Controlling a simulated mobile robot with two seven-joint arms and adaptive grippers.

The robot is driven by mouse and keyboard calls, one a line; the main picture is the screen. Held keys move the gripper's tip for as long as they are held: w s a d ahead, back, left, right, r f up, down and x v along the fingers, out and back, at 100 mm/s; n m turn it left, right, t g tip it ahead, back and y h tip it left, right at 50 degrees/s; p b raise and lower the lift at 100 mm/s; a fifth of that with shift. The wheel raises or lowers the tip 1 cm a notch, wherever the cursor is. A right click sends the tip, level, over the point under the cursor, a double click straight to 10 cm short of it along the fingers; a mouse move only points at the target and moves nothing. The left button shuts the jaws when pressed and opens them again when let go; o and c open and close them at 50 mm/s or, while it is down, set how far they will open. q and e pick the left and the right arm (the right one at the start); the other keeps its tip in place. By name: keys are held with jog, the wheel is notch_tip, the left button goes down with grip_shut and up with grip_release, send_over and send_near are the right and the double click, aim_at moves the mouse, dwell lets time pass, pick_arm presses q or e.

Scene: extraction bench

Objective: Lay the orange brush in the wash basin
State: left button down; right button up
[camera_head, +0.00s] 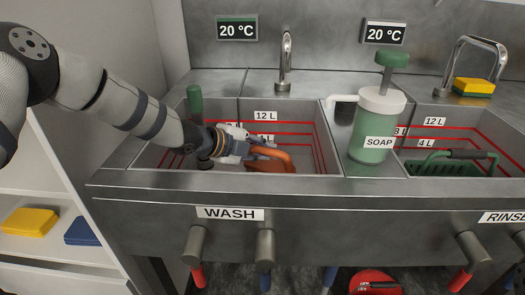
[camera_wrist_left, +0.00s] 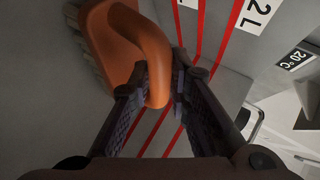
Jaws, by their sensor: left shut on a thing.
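The wash basin (camera_head: 318,160) is the left sink, with a WASH label on its front and red level lines inside. My left gripper (camera_head: 262,152) reaches down into it and is shut on the orange brush (camera_head: 285,162). In the left wrist view the fingers (camera_wrist_left: 162,85) close around the end of the brush's curved orange handle (camera_wrist_left: 152,60). The brush's grey bristles show at the upper left of that view. Whether the brush touches the basin floor cannot be told. My right gripper is not in view.
A green soap pump bottle (camera_head: 378,125) stands on the divider right of the basin. A green upright handle (camera_head: 195,103) stands at the basin's left. The tap (camera_head: 286,65) is behind. The rinse basin at right holds a green rack (camera_head: 455,165).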

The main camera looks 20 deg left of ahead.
pick_arm(q)
jog(key=shift+r, duration=0.1)
jog(key=c, duration=1.5)
grip_release()
